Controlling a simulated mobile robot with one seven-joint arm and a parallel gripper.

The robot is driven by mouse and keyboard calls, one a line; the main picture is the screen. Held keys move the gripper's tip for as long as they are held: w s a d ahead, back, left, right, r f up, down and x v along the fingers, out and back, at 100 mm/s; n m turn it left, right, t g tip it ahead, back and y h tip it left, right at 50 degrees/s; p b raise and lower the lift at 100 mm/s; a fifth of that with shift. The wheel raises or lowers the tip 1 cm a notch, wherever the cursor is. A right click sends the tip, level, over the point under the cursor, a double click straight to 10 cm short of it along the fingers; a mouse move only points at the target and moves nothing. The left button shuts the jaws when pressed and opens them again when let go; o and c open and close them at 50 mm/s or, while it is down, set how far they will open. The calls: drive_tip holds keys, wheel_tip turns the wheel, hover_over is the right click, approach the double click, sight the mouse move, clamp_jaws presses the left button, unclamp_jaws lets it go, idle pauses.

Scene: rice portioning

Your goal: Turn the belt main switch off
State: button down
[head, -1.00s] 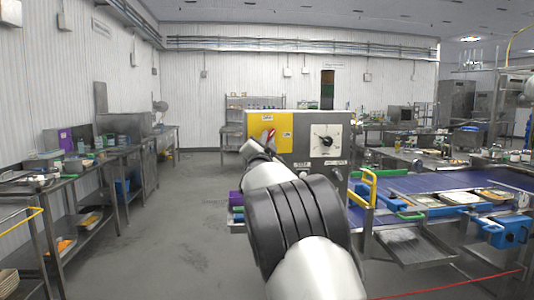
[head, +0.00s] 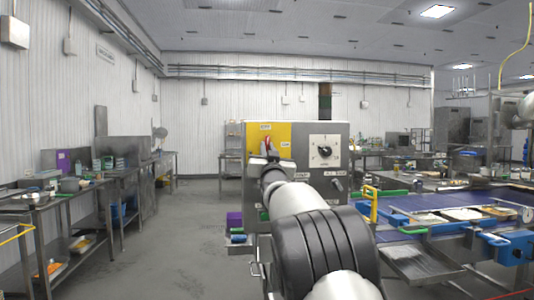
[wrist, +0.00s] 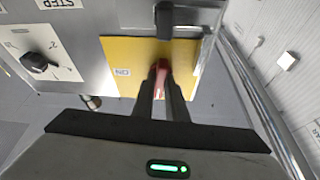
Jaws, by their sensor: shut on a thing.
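The belt main switch is a red handle (head: 267,145) on a yellow plate (head: 285,133) at the upper left of a grey control box (head: 306,134). In the wrist view the red handle (wrist: 161,84) sits between my two dark fingers in front of the yellow plate (wrist: 120,70). My gripper (wrist: 160,72) is shut on this handle, and the fingers hide much of it. In the head view my gripper (head: 266,160) is at the box front, just below the visible part of the handle, which looks about upright.
A white dial plate with a black knob (head: 324,152) is right of the yellow plate. The blue belt (head: 440,203) with trays is at the right, beside a yellow rail (head: 372,205). Steel tables (head: 83,195) line the left wall. The floor between (head: 190,225) is clear.

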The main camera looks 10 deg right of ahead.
idle(0.3)
drive_tip(key=c, duration=1.8)
unclamp_jaws()
drive_tip(key=shift+o, duration=0.2)
drive_tip(key=d+b+v, duration=0.1)
drive_tip(key=v, duration=1.6)
drive_tip(key=shift+s+a, duration=0.25)
drive_tip(key=shift+a, duration=0.2)
drive_tip(key=shift+f, duration=0.1)
